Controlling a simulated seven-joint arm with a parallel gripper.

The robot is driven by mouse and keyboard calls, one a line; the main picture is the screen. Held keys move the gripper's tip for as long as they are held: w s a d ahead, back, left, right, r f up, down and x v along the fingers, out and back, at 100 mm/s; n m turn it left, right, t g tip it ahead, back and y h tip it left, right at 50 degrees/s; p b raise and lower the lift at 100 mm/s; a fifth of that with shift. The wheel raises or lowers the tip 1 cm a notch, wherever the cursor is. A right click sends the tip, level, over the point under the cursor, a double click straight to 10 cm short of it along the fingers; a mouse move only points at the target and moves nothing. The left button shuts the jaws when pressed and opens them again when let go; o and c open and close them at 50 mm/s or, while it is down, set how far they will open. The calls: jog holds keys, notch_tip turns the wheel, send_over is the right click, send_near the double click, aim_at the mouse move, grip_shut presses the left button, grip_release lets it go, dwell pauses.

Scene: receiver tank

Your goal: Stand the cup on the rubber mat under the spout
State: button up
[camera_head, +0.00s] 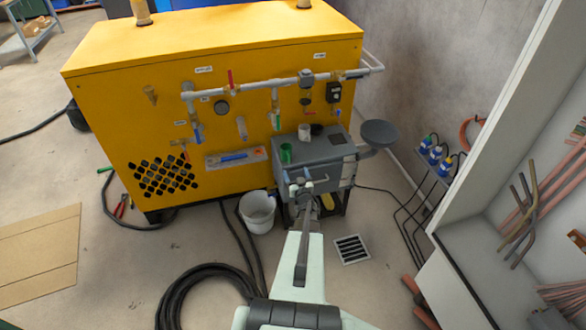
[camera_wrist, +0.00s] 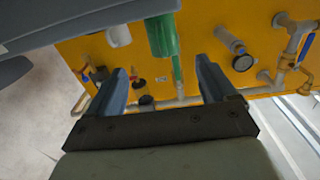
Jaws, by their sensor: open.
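A green cup-like vessel (camera_head: 286,152) stands on the front left of a grey box-shaped stand (camera_head: 322,162) before the yellow machine. A smaller white cup-like vessel (camera_head: 304,131) is behind it; I cannot tell which is the task's cup. In the wrist view the green vessel (camera_wrist: 162,36) and white vessel (camera_wrist: 118,36) show beyond the fingers. My gripper (camera_head: 308,183) is at the stand's front; its fingers (camera_wrist: 161,68) are apart with nothing between them. A dark patch (camera_head: 317,130) beside the white vessel may be the mat. I cannot identify the spout for certain.
The yellow machine (camera_head: 120,95) rises behind the stand, with pipes and valves (camera_head: 275,108) on its face. A dark round dish (camera_head: 380,134) juts out at the right. A white bucket (camera_head: 258,211) stands on the floor at left. Hoses cross the floor.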

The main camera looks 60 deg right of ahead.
jog(key=shift+s+a, duration=0.35)
jog(key=shift+a, duration=0.05)
